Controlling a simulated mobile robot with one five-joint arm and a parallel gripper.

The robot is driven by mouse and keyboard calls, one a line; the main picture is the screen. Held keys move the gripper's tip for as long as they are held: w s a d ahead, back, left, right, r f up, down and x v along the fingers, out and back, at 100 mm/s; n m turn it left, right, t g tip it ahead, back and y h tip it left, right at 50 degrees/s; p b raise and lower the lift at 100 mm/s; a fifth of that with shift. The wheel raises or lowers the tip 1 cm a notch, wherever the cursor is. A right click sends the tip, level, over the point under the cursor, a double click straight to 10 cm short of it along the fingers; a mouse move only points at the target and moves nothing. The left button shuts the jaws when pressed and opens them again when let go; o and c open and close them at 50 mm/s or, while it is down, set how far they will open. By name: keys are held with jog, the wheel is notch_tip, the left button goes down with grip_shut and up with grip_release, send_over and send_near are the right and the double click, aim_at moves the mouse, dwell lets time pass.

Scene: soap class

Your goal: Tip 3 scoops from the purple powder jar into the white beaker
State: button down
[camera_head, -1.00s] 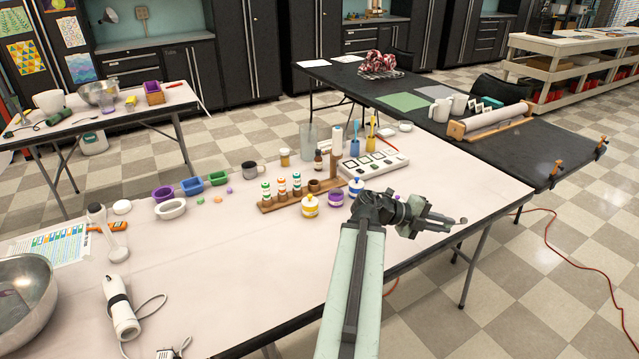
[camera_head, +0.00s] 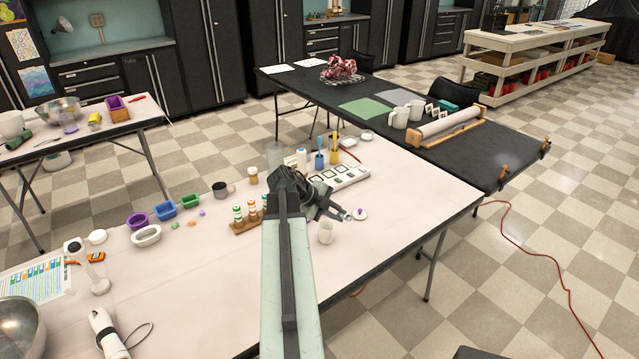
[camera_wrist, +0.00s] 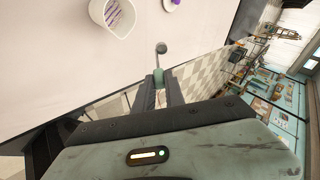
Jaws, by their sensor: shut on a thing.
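My gripper is shut on a small scoop with a green handle and grey bowl (camera_wrist: 161,47). The bowl is apart from the beaker, to its lower right in the wrist view; I cannot tell what it holds. The purple powder jar is hidden behind my arm.
A bottle rack (camera_head: 246,226) stands left of my arm and a white tray (camera_head: 342,177) behind it. Coloured moulds (camera_head: 164,210) sit further left. The light table is clear right of the lid, up to its edge.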

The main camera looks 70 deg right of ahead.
jog(key=w+a+r+n+t+y+p, duration=0.1)
jog(key=w+r+n+p, duration=0.1)
jog(key=w, duration=0.4)
jog(key=d+y+p, duration=0.1)
jog(key=d+r+y+p, duration=0.1)
jog(key=d+y+p, duration=0.1)
jog(key=d+r+n+t+y+p, duration=0.1)
jog(key=y+p, duration=0.1)
jog(key=shift+s+d+r, duration=0.1)
jog(key=shift+d+r, duration=0.15)
